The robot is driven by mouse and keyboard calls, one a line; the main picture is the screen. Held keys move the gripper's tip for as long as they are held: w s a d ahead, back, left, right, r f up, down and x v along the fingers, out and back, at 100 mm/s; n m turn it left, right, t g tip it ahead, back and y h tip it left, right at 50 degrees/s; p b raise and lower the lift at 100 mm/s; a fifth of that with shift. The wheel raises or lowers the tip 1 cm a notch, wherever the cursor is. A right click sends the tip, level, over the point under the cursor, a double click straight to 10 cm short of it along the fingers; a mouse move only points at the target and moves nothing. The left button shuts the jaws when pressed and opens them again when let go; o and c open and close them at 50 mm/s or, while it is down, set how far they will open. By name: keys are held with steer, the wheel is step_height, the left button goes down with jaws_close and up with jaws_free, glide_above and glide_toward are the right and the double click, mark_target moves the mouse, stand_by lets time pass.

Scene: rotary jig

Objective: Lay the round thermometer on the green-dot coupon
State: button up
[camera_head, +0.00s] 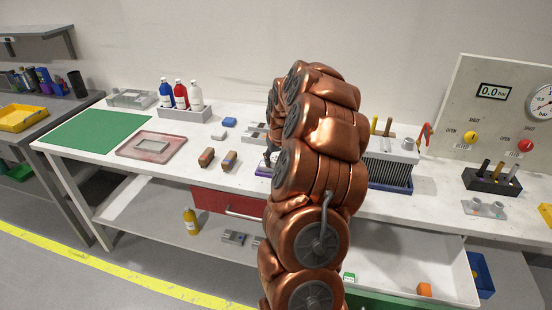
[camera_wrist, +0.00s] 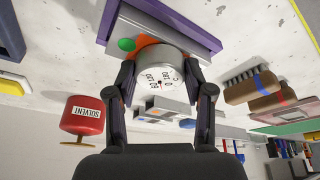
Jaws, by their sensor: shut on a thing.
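In the wrist view my gripper (camera_wrist: 160,84) is shut on the round thermometer (camera_wrist: 159,73), a grey metal disc with a white numbered dial. The dial faces the wrist camera. Just beyond the thermometer is a grey slab (camera_wrist: 180,22) framed by a purple holder (camera_wrist: 108,22). A green dot (camera_wrist: 126,44) and an orange patch (camera_wrist: 146,40) show beside the thermometer's edge, partly covered by it. I cannot tell whether the thermometer touches the slab. In the head view my copper arm hides the gripper and most of the purple holder (camera_head: 263,171).
Two brushes (camera_head: 206,157) (camera_head: 229,160) lie left of the holder; a red solvent container (camera_wrist: 85,115) shows in the wrist view. A grey finned block (camera_head: 390,172) stands right of my arm. An open drawer (camera_head: 400,262) juts out below. The green mat (camera_head: 95,133) is clear.

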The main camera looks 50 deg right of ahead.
steer(key=o, duration=1.2)
steer(key=shift+f, duration=0.1)
steer(key=b+v, duration=0.2)
steer(key=v, duration=1)
steer(key=shift+r, duration=0.2)
steer(key=s+a+n+g+y, duration=0.1)
steer(key=s+a+n, duration=0.15)
steer(key=a, duration=1.15)
steer(key=s+a+n+g+y, duration=0.15)
steer(key=s+a, duration=0.25)
steer(key=a, duration=1)
steer(key=s+a+f+g, duration=0.1)
steer(key=s+a+f, duration=0.1)
steer(key=s+a, duration=0.2)
steer(key=s+a+f+n, duration=0.1)
steer(key=s+a, duration=0.3)
steer(key=s, duration=0.6)
steer(key=s+a+f+g, duration=0.1)
steer(key=s+a+f, duration=0.1)
steer(key=s+a, duration=0.2)
steer(key=shift+s+a+f+n+g, duration=0.1)
steer(key=shift+s+f+n+g, duration=0.1)
steer(key=shift+s, duration=0.55)
steer(key=shift+s+f+n+g, duration=0.1)
steer(key=shift+s+n+g, duration=0.1)
steer(key=shift+s, duration=0.55)
